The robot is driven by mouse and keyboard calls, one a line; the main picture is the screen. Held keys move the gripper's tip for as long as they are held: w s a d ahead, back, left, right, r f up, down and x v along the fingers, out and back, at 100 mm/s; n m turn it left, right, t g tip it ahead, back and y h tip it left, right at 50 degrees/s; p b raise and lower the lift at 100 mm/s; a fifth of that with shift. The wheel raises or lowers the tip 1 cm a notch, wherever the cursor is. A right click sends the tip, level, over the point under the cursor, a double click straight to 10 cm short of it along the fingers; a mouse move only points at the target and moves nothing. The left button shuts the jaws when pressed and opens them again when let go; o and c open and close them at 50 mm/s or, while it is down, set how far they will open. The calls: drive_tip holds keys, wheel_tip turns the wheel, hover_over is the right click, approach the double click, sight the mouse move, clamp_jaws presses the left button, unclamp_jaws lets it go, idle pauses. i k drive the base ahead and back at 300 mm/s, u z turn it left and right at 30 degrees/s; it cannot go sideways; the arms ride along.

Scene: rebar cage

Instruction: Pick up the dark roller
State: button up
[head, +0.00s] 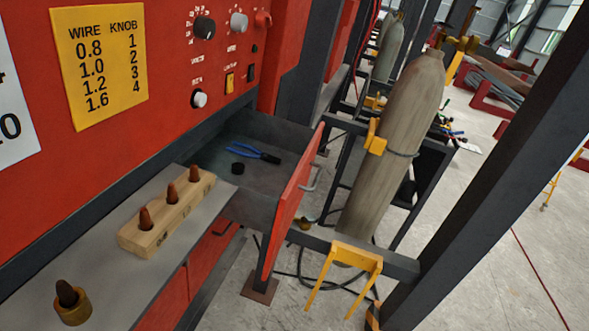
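A small dark roller (238,168), a short black cylinder, lies on the floor of the open grey drawer (262,130). I cannot make out my gripper in this view.
A wooden block (165,222) holding several copper-coloured tips is on the grey shelf (112,268), left of the drawer. A brass ring (72,312) with a dark tip is nearer. A grey gas cylinder (393,150) and yellow forked bracket (357,257) stand right.

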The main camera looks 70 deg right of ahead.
sight(237, 168)
drive_tip(key=z, duration=0.9)
drive_tip(key=i, duration=0.65)
drive_tip(key=z, duration=0.05)
